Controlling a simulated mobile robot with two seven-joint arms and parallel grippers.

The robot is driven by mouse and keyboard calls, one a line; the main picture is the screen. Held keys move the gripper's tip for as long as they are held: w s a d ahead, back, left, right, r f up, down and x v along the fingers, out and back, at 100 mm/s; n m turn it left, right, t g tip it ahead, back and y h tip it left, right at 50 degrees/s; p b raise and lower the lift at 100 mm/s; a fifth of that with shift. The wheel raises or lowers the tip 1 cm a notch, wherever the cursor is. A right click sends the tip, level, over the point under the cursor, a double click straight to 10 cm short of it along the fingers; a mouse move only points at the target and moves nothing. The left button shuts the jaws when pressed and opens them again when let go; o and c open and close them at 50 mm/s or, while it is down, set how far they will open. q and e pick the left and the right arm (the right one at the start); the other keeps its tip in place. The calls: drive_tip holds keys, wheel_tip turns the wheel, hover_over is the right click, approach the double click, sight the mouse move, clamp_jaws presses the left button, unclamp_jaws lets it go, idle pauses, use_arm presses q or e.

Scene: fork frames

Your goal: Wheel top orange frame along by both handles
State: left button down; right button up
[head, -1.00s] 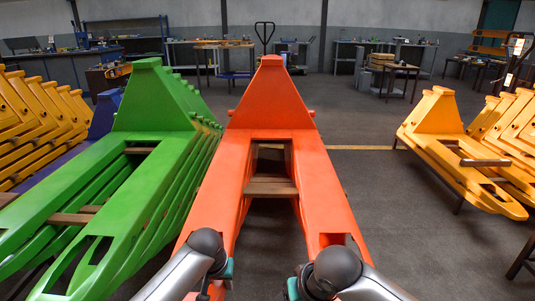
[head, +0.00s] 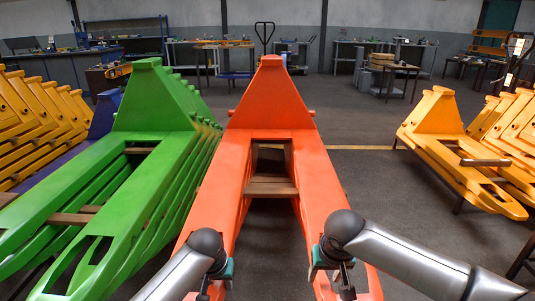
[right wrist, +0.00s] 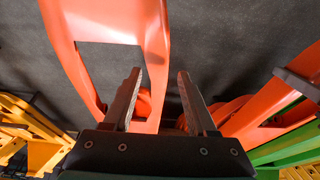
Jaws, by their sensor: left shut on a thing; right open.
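The top orange frame (head: 270,100) lies straight ahead in the head view, its tapered end away from me and its two long prongs reaching toward me. My left gripper (head: 203,292) is at the near end of the left prong, shut on a part of the orange frame; the grip itself is mostly hidden by my wrist. My right gripper (head: 346,290) is over the near end of the right prong. In the right wrist view, my right gripper (right wrist: 159,88) is open, with orange frame parts (right wrist: 108,20) beyond and between its fingers. I cannot make out the handles clearly.
A stack of green frames (head: 150,110) stands close on the left, with yellow frames (head: 40,120) beyond. More yellow frames (head: 440,125) stand on the right. Grey floor (head: 370,185) is clear between the orange and right yellow frames. Workbenches (head: 210,50) line the back.

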sight(322, 280)
drive_tip(key=shift+x, duration=3.35)
clamp_jaws()
use_arm(q)
drive_tip(key=shift+w, duration=0.1)
use_arm(e)
drive_tip(key=shift+w+r, duration=0.15)
